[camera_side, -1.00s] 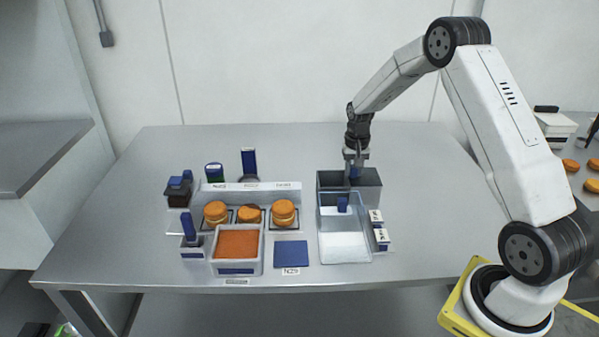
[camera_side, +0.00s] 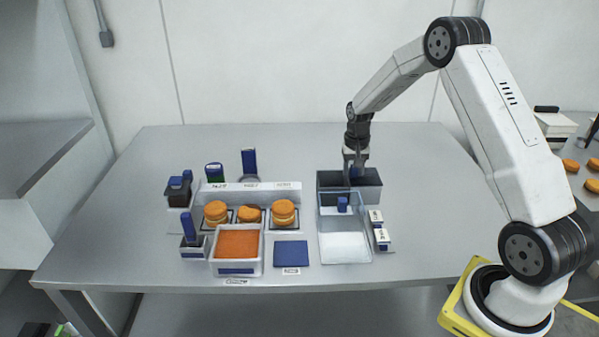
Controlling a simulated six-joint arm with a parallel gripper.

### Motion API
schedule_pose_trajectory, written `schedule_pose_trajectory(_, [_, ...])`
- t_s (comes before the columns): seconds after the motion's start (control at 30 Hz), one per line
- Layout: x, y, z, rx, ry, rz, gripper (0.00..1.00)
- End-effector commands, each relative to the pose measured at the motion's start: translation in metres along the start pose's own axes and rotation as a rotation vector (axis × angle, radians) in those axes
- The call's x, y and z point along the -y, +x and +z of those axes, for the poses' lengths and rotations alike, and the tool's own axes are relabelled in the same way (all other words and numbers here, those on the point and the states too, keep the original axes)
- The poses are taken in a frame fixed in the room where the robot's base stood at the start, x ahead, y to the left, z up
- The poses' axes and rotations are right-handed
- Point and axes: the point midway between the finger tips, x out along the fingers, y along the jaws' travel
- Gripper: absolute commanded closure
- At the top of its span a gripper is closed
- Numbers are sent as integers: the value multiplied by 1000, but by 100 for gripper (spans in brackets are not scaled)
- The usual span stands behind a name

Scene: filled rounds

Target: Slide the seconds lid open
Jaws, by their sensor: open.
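A long clear-walled tray (camera_side: 362,256) stands right of the table's middle. A small blue knob (camera_side: 343,204) sits in its rear half, where the surface looks bluish; it appears to belong to a clear lid, whose edges I cannot make out. The tray's front half looks white. My gripper (camera_side: 356,176) points down over the dark grey bin (camera_side: 328,187) directly behind the tray. It is open, its tips near the bin's opening and apart from the blue knob. A small blue patch shows at the fingers; I cannot tell what it is.
Small labelled blocks (camera_side: 381,239) stand against the tray's right side. Left are a blue mat (camera_side: 290,254), an orange-filled box (camera_side: 237,268), several orange rounds (camera_side: 283,212) on a stand, and blue-handled holders (camera_side: 188,230).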

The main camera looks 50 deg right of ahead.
Motion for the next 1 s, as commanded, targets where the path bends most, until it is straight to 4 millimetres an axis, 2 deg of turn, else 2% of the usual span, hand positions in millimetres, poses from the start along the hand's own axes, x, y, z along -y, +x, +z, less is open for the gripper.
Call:
schedule_pose_trajectory(0.03, [-6, 7, 5, 20, 2, 11, 29])
schedule_pose_trajectory(0.27, [-6, 6, 5, 19, 2, 11, 27])
schedule_pose_trajectory(0.3, [-6, 4, 5, 19, 2, 11, 22])
schedule_pose_trajectory(0.33, [-6, 3, 5, 19, 2, 11, 9])
schedule_pose_trajectory(0.37, [-6, 2, 5, 19, 2, 10, 0])
schedule_pose_trajectory(1.0, [-2, -47, 2, 6, 0, 3, 0])
